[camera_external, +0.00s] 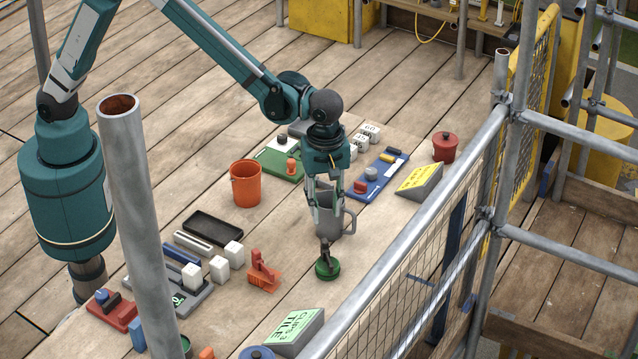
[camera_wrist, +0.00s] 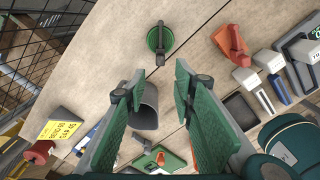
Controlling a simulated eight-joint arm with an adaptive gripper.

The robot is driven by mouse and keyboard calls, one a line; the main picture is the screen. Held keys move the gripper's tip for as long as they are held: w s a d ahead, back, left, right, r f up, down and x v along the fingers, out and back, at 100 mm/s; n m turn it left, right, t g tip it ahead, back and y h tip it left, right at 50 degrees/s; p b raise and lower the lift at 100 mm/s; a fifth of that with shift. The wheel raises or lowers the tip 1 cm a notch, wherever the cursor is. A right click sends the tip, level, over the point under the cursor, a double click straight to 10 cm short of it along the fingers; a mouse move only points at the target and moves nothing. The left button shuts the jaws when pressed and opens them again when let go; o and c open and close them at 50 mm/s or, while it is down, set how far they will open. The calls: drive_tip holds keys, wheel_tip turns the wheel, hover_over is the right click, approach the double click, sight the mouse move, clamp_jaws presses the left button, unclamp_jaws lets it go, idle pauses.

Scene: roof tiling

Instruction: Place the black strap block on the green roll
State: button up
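The green roll (camera_external: 327,270) is a small round disc on the planks, in front of the grey mug. A black strap block (camera_external: 325,250) stands up from its top. In the wrist view the green roll (camera_wrist: 152,39) lies at the top centre, with the black strap block (camera_wrist: 161,45) over its middle and reaching past its lower edge. My gripper (camera_external: 323,208) is over the grey mug, just behind the roll. In the wrist view my gripper (camera_wrist: 159,78) has its fingers spread, with nothing held between the tips. It is apart from the block.
The grey mug (camera_external: 333,222) is directly below my gripper and also shows in the wrist view (camera_wrist: 146,110). An orange bucket (camera_external: 246,186) and red clamp-like part (camera_external: 263,272) stand left. A green sign block (camera_external: 297,333) is in front. Scaffold rails (camera_external: 400,245) run along the right.

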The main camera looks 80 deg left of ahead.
drive_tip(key=s+a+r+m+t+h, duration=0.15)
drive_tip(key=s+a+r+m, duration=0.25)
drive_tip(key=a+r, duration=0.7)
drive_tip(key=s+a+r+m+t+y, duration=0.15)
drive_tip(key=s+a+r+m, duration=0.45)
drive_tip(key=a, duration=1)
drive_tip(key=s+a+r+m+t, duration=0.1)
drive_tip(key=s+a+m, duration=0.3)
drive_tip(key=s+a, duration=0.5)
drive_tip(key=s+a+r+m+t, duration=0.2)
drive_tip(key=s+a+m+t, duration=0.1)
drive_tip(key=s+a, duration=0.7)
drive_tip(key=shift+a+m, duration=0.4)
drive_tip(key=shift+a, duration=0.75)
drive_tip(key=shift+f, duration=0.15)
wheel_tip(320, 180, down, 6)
drive_tip(key=b, duration=0.6)
